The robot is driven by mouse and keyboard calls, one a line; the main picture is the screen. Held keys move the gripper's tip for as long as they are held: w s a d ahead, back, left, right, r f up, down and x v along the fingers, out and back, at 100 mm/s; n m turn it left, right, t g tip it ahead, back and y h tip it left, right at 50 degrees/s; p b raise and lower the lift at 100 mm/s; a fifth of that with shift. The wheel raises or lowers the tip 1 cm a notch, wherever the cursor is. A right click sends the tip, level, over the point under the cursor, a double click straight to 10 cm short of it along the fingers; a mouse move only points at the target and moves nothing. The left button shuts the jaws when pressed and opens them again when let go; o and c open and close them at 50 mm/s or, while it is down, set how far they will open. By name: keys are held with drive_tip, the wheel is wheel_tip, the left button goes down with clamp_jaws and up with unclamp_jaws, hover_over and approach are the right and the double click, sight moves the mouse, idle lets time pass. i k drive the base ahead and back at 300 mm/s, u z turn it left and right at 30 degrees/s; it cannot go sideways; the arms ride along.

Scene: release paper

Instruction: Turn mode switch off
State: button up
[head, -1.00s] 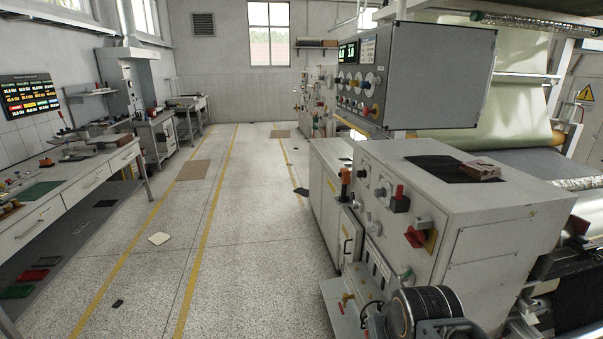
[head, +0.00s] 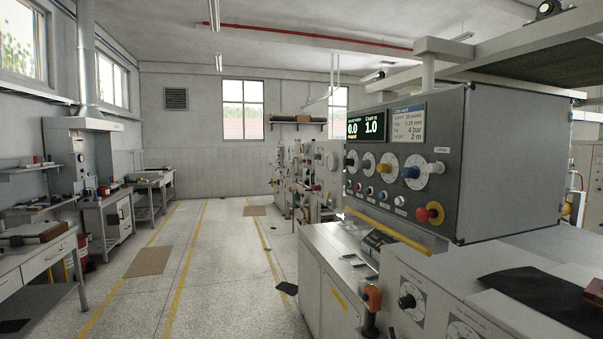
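A grey control box (head: 510,165) hangs at the right in the head view. Its face carries a lit display (head: 366,126), a printed card (head: 408,123) and rows of knobs and buttons. A red knob on a yellow base (head: 430,213) sits at the lower right. Below, a black knob (head: 407,301) is on the white cabinet. I cannot tell which is the mode switch; the labels are too small to read. My gripper is not in view.
A white cabinet (head: 455,320) with a dark sheet (head: 530,283) stands below the control box. A yellow bar (head: 388,230) runs under the box's front. The aisle floor (head: 225,270) is mostly clear. Benches (head: 40,265) line the left.

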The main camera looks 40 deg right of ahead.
sight(367, 165)
drive_tip(key=z, duration=0.35)
drive_tip(key=i, duration=2.15)
drive_tip(key=z, duration=0.95)
drive_tip(key=i, duration=0.3)
drive_tip(key=u, duration=0.05)
